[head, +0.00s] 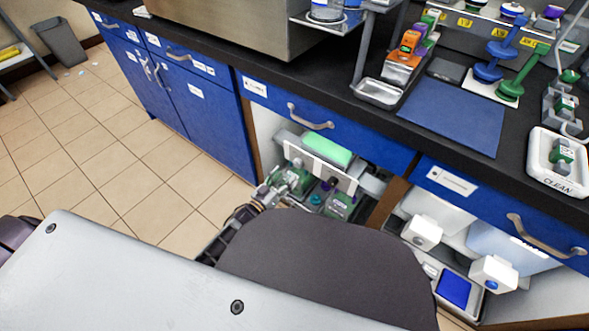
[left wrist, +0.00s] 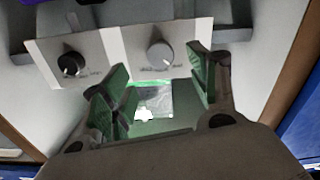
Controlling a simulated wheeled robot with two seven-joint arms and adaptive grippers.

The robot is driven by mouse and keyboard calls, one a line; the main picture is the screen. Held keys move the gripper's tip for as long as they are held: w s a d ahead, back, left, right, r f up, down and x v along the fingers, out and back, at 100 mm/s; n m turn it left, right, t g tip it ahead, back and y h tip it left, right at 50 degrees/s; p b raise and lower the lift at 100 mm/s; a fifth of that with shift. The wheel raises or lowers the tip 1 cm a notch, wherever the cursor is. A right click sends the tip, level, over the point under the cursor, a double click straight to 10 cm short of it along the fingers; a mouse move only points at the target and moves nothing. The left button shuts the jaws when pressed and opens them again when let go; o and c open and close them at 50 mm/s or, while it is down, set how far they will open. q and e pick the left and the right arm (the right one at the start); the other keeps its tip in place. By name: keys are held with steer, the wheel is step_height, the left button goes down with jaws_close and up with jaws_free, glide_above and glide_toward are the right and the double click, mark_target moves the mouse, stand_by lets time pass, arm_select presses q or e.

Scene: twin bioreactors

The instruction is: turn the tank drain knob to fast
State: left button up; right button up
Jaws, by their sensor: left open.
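In the left wrist view, a pale control panel (left wrist: 115,58) carries a black knob (left wrist: 70,64) on the left and a grey knob (left wrist: 160,54) on the right. Their small printed labels are too blurred to read, so I cannot tell which is the drain knob. My left gripper (left wrist: 160,72) is open, its green-padded fingers spread below and to either side of the grey knob, with nothing between them. My right gripper is not in view.
A blue drawer (head: 310,120) with a handle sits above the open bay. Wooden uprights and blue fronts bound it. White-capped containers (head: 422,232) stand in the bay to the right. The counter holds a blue mat (head: 453,115) and a tray marked CLEAN (head: 558,182).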

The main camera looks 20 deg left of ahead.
mark_target(297, 165)
arm_select(q)
steer(key=b+x, duration=0.1)
steer(key=x, duration=0.2)
steer(key=shift+w+d, duration=0.1)
steer(key=shift+w, duration=0.25)
steer(key=shift+b+x, duration=0.65)
steer(key=shift+x, duration=0.85)
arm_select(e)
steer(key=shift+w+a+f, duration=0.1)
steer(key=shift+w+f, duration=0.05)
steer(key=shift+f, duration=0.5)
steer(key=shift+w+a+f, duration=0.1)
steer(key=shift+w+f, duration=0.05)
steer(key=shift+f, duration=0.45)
arm_select(q)
steer(key=c, duration=1)
